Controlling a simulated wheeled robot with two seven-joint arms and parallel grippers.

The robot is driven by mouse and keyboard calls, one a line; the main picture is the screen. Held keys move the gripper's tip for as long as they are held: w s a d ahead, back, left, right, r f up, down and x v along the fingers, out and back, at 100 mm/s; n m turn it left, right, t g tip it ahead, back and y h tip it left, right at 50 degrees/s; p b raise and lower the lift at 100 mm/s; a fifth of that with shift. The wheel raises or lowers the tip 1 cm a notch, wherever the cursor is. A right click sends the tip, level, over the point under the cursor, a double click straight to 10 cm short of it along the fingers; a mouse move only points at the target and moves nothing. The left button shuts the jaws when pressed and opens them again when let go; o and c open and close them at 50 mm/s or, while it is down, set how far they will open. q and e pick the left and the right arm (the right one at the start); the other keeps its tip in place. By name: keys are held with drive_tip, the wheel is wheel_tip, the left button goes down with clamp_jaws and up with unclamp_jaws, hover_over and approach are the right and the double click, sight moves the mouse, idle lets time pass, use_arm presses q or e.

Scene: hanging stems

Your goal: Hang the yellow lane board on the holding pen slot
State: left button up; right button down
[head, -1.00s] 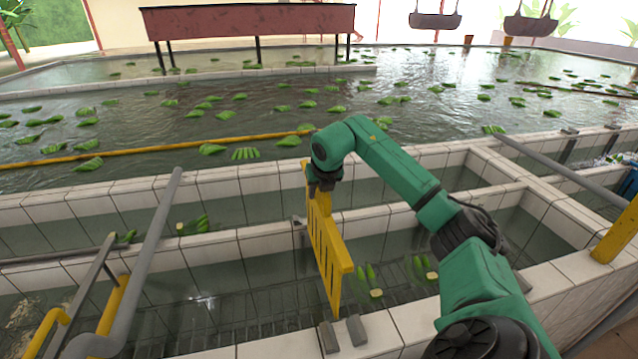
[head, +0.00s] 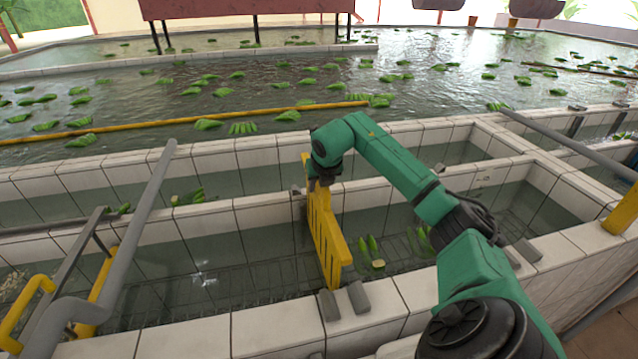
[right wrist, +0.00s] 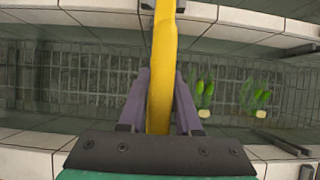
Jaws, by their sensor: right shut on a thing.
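The yellow lane board (head: 326,240) is a slatted upright panel spanning the near water channel. My right gripper (head: 322,180) is shut on its top edge near the far end. In the right wrist view the board (right wrist: 163,60) runs between the two fingers (right wrist: 160,100). The board's near end is just behind a pair of grey blocks (head: 344,301) on the near tiled wall, which look like a slot. Its far end is by a small grey bracket (head: 297,191) on the middle wall. I cannot tell whether the board is seated. My left gripper is not in view.
Green banana clusters float in the channel (head: 372,250) right of the board and in the large pool (head: 300,90). Another pair of grey blocks (head: 522,253) sits on the near wall to the right. Grey and yellow pipes (head: 100,290) stand at left.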

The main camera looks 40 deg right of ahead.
drive_tip(key=shift+f+b, duration=4.35)
drive_tip(key=shift+f, duration=1.85)
drive_tip(key=shift+f+b, duration=0.35)
drive_tip(key=shift+f, duration=0.05)
unclamp_jaws()
drive_tip(key=shift+s, duration=0.1)
drive_tip(key=shift+r, duration=0.1)
drive_tip(key=shift+s+a+r+p, duration=0.15)
drive_tip(key=shift+s+r+p, duration=0.1)
drive_tip(key=shift+r+p, duration=0.3)
drive_tip(key=p, duration=0.2)
approach(319, 220)
drive_tip(key=shift+w+d+f, duration=0.35)
drive_tip(key=shift+f, duration=0.15)
drive_tip(key=shift+w+d+f, duration=0.35)
drive_tip(key=shift+f, duration=0.2)
